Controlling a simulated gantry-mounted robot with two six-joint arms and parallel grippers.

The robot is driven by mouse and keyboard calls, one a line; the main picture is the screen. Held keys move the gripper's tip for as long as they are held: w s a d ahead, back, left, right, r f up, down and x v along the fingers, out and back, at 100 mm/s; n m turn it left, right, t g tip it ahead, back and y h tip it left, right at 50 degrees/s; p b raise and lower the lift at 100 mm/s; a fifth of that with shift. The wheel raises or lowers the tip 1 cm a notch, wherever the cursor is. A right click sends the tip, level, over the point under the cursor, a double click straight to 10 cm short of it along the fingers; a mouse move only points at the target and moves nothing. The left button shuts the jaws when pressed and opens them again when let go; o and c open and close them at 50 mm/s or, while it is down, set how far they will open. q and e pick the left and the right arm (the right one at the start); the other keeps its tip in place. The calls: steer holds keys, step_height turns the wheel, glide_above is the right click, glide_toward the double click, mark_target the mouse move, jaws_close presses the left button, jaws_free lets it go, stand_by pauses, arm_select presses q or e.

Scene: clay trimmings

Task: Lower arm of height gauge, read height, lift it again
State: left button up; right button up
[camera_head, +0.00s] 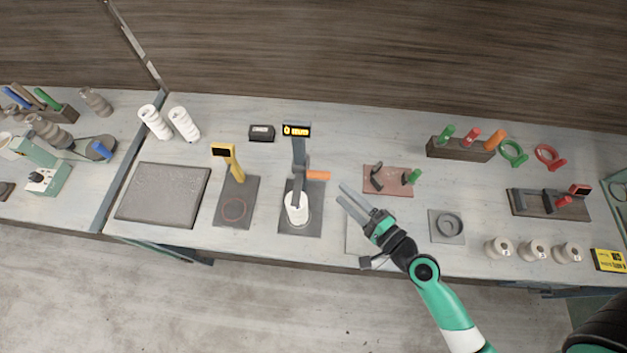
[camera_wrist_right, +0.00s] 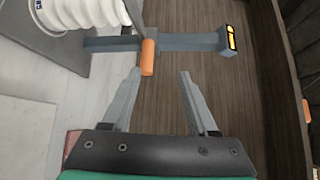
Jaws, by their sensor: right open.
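The height gauge (camera_head: 299,165) stands in the middle of the bench, with a dark post, a lit orange display (camera_head: 296,130) on top and an orange handle (camera_head: 318,175) sticking out to the right. A white ribbed piece (camera_head: 297,208) stands on its dark base plate, under the arm; whether the arm touches it I cannot tell. My right gripper (camera_head: 350,198) is open and empty, to the right of the gauge and apart from the handle. In the right wrist view the orange handle (camera_wrist_right: 147,57) lies ahead of the open fingers, nearer the left one. My left gripper is not in view.
A yellow-armed stand (camera_head: 229,160) and a flat grey slab (camera_head: 162,195) are left of the gauge. A reddish plate (camera_head: 388,180) with a green-handled piece lies to the right. A small black box (camera_head: 261,133) and two white ribbed pieces (camera_head: 184,124) stand behind.

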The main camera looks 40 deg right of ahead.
mark_target(320, 175)
steer(key=shift+h, duration=0.3)
steer(key=w+f, duration=0.1)
steer(key=w, duration=0.2)
steer(key=w+d+f+p, duration=0.1)
steer(key=w, duration=0.3)
steer(key=w+f+p, duration=0.1)
steer(key=w, duration=0.2)
steer(key=shift+w+d+f, duration=0.15)
steer(key=shift+d+f, duration=0.1)
steer(key=shift+f, duration=0.1)
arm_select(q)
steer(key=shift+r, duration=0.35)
arm_select(e)
jaws_close()
stand_by(0.4)
